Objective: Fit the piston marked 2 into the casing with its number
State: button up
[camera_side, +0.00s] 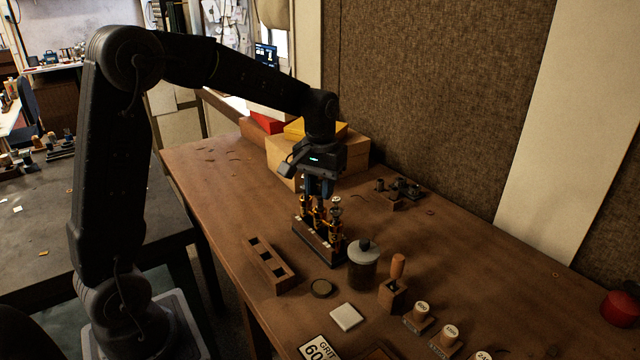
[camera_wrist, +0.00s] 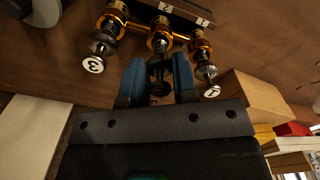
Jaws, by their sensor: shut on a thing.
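The valve block (camera_side: 318,245) stands upright on the bench with three brass casings in a row. In the wrist view its plates read 2 (camera_wrist: 166,8) and 1 (camera_wrist: 203,21). A piston marked 3 (camera_wrist: 93,64) stands in the left casing and one marked 1 (camera_wrist: 211,91) in the right. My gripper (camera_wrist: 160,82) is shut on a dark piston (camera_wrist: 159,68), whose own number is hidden. This piston lines up with the middle casing (camera_wrist: 159,36), beside plate 2. Its lower end meets the casing mouth; I cannot tell how deep it sits.
An empty wooden rack (camera_side: 268,264) lies left of the block. A lidded jar (camera_side: 364,266) stands close on its right, with a wooden-handled tool (camera_side: 397,275) beyond. Boxes (camera_side: 284,158) are stacked behind. Small metal parts (camera_side: 400,190) lie at the back right.

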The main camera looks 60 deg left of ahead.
jog(key=shift+f, duration=0.7)
jog(key=o, duration=1.3)
jog(key=shift+o, duration=0.2)
jog(key=shift+r, duration=0.15)
jog(key=shift+r, duration=3.4)
